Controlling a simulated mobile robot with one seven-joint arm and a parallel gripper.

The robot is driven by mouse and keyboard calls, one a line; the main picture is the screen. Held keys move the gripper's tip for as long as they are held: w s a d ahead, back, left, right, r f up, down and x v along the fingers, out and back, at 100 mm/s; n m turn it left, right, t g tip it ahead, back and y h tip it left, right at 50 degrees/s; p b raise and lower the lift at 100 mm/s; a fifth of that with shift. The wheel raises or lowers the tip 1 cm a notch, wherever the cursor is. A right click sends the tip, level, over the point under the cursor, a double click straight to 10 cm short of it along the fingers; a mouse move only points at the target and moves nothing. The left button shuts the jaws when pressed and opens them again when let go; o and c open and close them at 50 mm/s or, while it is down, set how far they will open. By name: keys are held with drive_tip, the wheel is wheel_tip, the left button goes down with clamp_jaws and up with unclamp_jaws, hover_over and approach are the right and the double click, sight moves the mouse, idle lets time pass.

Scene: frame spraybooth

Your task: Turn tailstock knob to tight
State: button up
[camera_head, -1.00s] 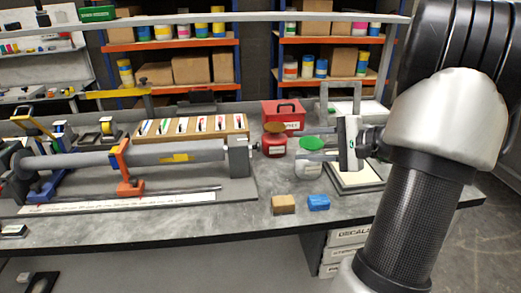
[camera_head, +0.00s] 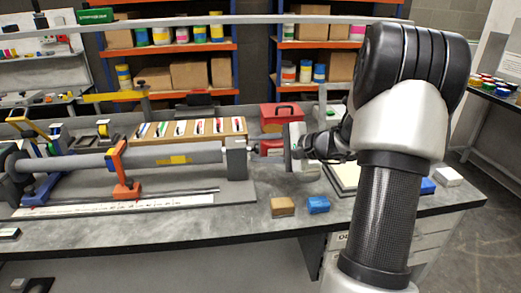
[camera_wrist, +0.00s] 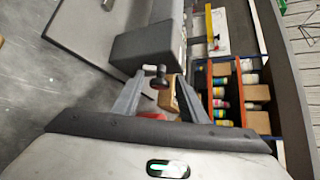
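The tailstock (camera_head: 237,160) is a grey block at the right end of the long rod in the head view; it shows as a dark block (camera_wrist: 145,48) in the wrist view. Its small black knob (camera_wrist: 158,77) sticks out toward my gripper. My gripper (camera_wrist: 160,82) is open, one finger on each side of the knob in the picture, with gaps between. I cannot tell whether the fingertips reach around it. In the head view my gripper points left at the tailstock from close by, and the knob is hard to make out there.
A tan block (camera_head: 283,207) and a blue block (camera_head: 318,204) lie at the table's front. A wooden rack (camera_head: 190,130) stands behind the rod.

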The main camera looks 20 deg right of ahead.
drive_tip(key=c, duration=0.9)
drive_tip(key=shift+r, duration=0.1)
drive_tip(key=shift+c, duration=0.2)
drive_tip(key=shift+r+p, duration=0.1)
drive_tip(key=shift+p, duration=0.25)
